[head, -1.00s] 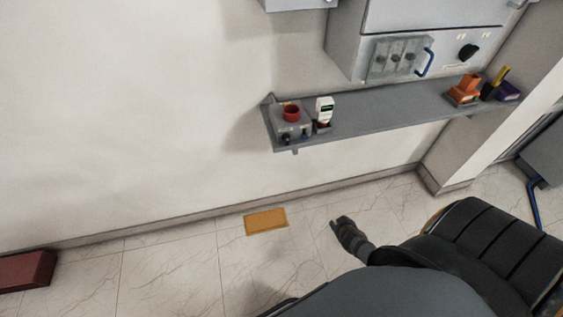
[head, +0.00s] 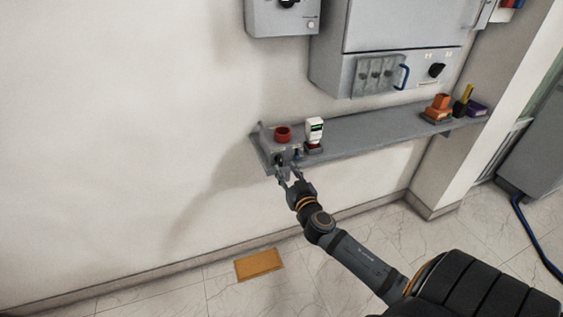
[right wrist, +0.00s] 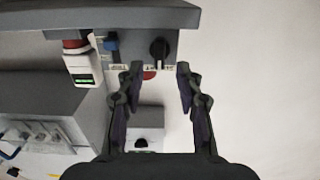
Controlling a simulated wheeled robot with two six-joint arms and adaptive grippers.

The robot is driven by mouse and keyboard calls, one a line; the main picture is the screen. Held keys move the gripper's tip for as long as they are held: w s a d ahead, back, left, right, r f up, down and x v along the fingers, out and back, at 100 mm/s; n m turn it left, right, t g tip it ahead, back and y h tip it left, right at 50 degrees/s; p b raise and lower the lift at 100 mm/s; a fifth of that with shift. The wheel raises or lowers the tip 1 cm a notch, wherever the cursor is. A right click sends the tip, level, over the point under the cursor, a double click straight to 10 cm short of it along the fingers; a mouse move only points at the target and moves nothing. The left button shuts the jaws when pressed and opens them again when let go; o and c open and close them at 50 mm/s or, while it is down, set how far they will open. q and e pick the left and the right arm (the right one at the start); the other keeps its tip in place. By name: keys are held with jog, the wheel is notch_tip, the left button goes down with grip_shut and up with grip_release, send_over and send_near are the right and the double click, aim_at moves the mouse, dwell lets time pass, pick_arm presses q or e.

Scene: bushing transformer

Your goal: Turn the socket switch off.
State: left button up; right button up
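A grey socket box (head: 268,147) with a red round socket (head: 283,133) on top sits at the left end of the wall shelf. Its front carries a black rotary switch (head: 279,160) and a blue part (head: 297,152). The black switch also shows in the right wrist view (right wrist: 159,50), beyond the fingertips and roughly centred between them. My right gripper (head: 290,177) is open and empty, just in front of the box and slightly below it. It also shows open in the right wrist view (right wrist: 159,72). My left gripper is not in view.
A white device with a green display (head: 315,130) stands beside the box on the grey shelf (head: 370,134). Orange and purple items (head: 440,103) stand at its far right. A grey cabinet (head: 400,30) hangs above. The wall left of the box is clear.

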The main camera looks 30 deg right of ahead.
aim_at(281, 161)
jog(key=x, duration=0.4)
jog(key=shift+w+p, duration=0.2)
jog(key=shift+p, duration=0.2)
grip_shut()
